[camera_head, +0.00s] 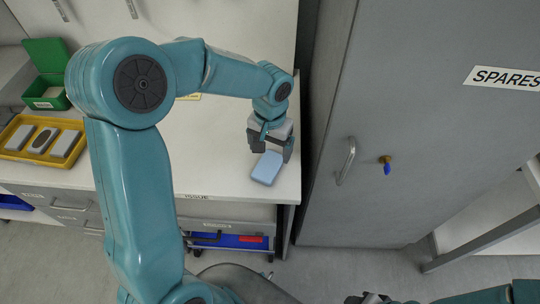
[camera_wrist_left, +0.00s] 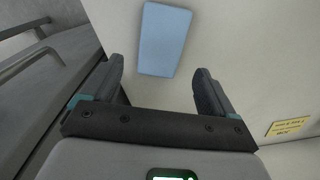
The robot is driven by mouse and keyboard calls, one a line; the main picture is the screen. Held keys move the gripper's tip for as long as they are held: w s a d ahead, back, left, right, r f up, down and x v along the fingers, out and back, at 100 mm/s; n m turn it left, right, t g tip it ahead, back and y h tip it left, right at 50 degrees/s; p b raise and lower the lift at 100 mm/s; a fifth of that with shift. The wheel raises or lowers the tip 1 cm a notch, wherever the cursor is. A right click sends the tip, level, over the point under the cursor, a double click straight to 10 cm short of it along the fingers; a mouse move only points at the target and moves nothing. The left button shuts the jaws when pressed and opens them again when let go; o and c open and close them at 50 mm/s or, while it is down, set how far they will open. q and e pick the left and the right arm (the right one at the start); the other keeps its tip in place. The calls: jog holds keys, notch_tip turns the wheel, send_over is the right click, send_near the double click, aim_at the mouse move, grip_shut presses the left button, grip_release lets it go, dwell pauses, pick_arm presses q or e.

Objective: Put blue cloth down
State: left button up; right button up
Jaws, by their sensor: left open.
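The blue cloth (camera_head: 267,169) is a flat, light blue rounded block lying on the white worktop near its right front corner. It also shows in the left wrist view (camera_wrist_left: 164,40), beyond the fingertips and apart from them. My left gripper (camera_head: 272,156) is open and empty just behind and above the cloth. In the left wrist view its two fingers (camera_wrist_left: 158,78) are spread, with bare worktop between them. Part of my right arm shows at the bottom right of the head view, with the end of its gripper (camera_head: 370,299) cut off by the lower edge.
A yellow tray (camera_head: 8,153) with several grey blocks and an open green box (camera_head: 47,60) stand at the left of the worktop (camera_head: 225,180).

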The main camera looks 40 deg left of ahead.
aim_at(270, 162)
pick_arm(q)
notch_tip(270, 162, up, 7)
jog(key=shift+f, duration=0.1)
dwell(0.3)
dwell(0.4)
